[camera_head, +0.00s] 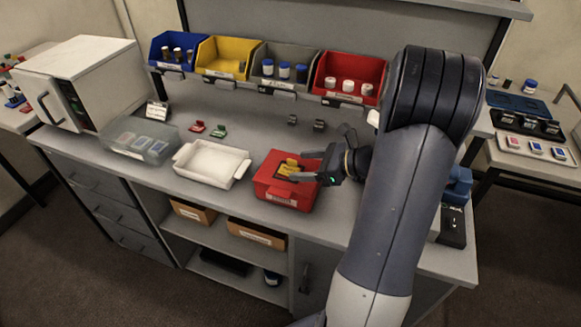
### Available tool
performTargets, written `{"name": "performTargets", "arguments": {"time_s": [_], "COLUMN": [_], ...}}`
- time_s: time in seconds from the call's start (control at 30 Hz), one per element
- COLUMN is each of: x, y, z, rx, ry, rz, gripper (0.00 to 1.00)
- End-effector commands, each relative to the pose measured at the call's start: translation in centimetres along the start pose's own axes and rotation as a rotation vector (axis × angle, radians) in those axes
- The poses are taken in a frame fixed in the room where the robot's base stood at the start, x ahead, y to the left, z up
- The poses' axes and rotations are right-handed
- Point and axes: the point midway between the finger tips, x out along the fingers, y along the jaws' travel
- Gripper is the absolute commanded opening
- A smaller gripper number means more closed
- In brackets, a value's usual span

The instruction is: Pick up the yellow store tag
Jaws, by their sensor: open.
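The yellow store tag (289,165) is small and lies on top of a red box (283,201) with a white label, near the front middle of the bench. Its exact shape is too small to make out. My gripper (305,166) reaches in from the right over the red box. Its dark fingers are open and point left at the tag. The fingertips are close to the tag's right side. I cannot tell whether they touch it or whether the tag lies between them.
A white tray (211,179) stands left of the red box, and a clear bin (139,153) further left. Red (197,126) and green (218,131) tags and dark pieces (319,125) lie behind. Coloured bins, including a yellow one (212,72), line the back. A white cabinet (75,60) stands far left.

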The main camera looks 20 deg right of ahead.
Motion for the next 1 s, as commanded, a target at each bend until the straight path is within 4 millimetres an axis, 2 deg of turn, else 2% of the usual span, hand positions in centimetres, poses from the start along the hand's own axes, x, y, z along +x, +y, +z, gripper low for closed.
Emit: {"name": "performTargets", "arguments": {"time_s": [0.1,0.2,0.47,1.0], "x": [1.9,2.7,3.0,3.0], "y": [0.0,0.0,0.0,0.0], "z": [0.1,0.0,0.0,0.0], "rx": [0.000,-0.001,-0.001,-0.001], "ry": [0.000,0.001,0.001,0.001], "rz": [0.005,0.003,0.001,0.001], "gripper": [0.67,0.67,0.67,0.23]}}
